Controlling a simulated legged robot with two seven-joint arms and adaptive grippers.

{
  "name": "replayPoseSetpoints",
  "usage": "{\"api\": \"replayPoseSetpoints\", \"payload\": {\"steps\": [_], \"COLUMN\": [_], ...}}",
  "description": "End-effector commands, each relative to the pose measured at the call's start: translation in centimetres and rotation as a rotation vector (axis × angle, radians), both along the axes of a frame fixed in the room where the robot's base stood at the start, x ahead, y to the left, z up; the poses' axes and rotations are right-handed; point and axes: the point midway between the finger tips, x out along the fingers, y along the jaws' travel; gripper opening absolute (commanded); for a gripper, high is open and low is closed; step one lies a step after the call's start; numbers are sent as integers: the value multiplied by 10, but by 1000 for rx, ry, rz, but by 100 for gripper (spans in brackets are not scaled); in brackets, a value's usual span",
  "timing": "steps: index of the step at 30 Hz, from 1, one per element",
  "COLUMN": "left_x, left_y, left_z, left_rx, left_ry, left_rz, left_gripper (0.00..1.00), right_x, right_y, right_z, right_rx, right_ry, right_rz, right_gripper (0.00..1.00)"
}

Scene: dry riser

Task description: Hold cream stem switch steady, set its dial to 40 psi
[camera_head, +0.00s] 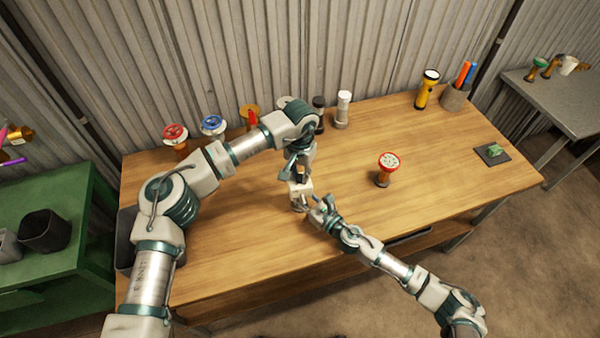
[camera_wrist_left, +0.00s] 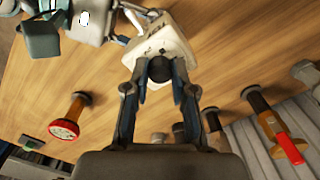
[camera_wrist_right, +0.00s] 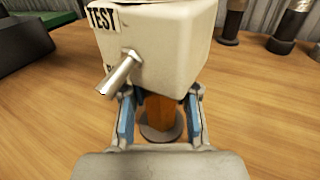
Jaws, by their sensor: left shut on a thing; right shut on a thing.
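The cream stem switch (camera_head: 300,190) stands upright on the bench, a cream box on an orange stem. The right wrist view shows its box (camera_wrist_right: 155,45) with a TEST label and a metal lever, above the orange stem (camera_wrist_right: 158,112) and round grey base. My right gripper (camera_wrist_right: 158,95) is shut on the stem below the box. My left gripper (camera_head: 299,174) comes from above. In the left wrist view it is shut on a dark round knob (camera_wrist_left: 160,69) on the cream box (camera_wrist_left: 160,42). The dial's marks and setting cannot be read.
A red-topped stem piece (camera_head: 387,168) stands to the right on the wooden bench (camera_head: 440,140). Several valves and fittings line the back edge. A yellow flashlight (camera_head: 427,88), a pen cup (camera_head: 455,97) and a dark pad (camera_head: 492,155) are farther right.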

Motion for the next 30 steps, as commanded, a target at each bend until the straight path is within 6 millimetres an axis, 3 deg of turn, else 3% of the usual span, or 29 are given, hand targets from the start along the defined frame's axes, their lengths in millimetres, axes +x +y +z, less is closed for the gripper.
{"api": "replayPoseSetpoints", "payload": {"steps": [2,3,6,17,30], "left_x": [2,1,1,1,1], "left_y": [0,0,0,-1,-1], "left_z": [-1,-1,-1,6,94], "left_rx": [-1,-2,-1,-1,-2], "left_ry": [-5,-5,-3,-3,-4], "left_rz": [3,3,2,1,2], "left_gripper": [0,32,50,50,50], "right_x": [-4,-4,-3,-1,0], "right_y": [4,4,3,1,0], "right_z": [-1,-1,-1,-1,-1], "right_rx": [1,1,1,-1,-1], "right_ry": [1,1,1,2,1], "right_rz": [12,12,10,2,0], "right_gripper": [0,0,0,0,0]}}
